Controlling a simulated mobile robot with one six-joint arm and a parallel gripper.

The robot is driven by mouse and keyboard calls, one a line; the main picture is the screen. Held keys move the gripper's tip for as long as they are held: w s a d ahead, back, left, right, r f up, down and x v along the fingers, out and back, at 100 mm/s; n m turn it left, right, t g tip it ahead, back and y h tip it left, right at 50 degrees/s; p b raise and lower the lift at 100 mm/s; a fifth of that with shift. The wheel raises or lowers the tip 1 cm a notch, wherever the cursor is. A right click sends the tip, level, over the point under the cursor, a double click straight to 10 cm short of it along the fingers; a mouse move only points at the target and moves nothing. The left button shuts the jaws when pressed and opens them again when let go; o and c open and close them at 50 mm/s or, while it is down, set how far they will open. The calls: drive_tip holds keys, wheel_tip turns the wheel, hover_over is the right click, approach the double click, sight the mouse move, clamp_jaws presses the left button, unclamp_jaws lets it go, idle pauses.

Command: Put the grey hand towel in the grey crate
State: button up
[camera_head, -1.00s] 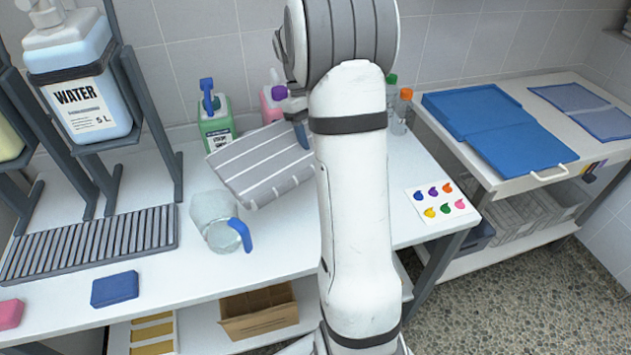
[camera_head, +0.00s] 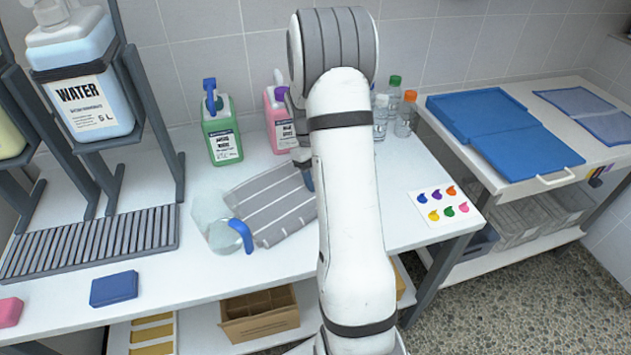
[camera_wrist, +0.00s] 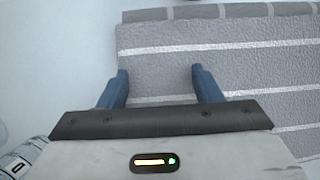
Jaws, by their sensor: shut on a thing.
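The grey hand towel (camera_head: 268,207), with white stripes, hangs at a tilt low over the white table, just right of and behind the clear jug. In the wrist view the towel (camera_wrist: 240,70) fills the upper right, beyond and between my blue fingers. My gripper (camera_head: 306,178) is shut on the towel near its right edge; the fingers (camera_wrist: 160,76) show apart in the wrist view. Whether the towel's lower edge touches the table I cannot tell. Greyish bins (camera_head: 525,213) stand on the right table's lower shelf; I cannot tell whether one is the grey crate.
A clear jug (camera_head: 212,228) with a blue handle stands close left of the towel. A green bottle (camera_head: 222,140) and a pink bottle (camera_head: 279,125) stand behind. A colour card (camera_head: 443,206) lies at right.

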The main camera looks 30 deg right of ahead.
drive_tip(key=o, duration=1.1)
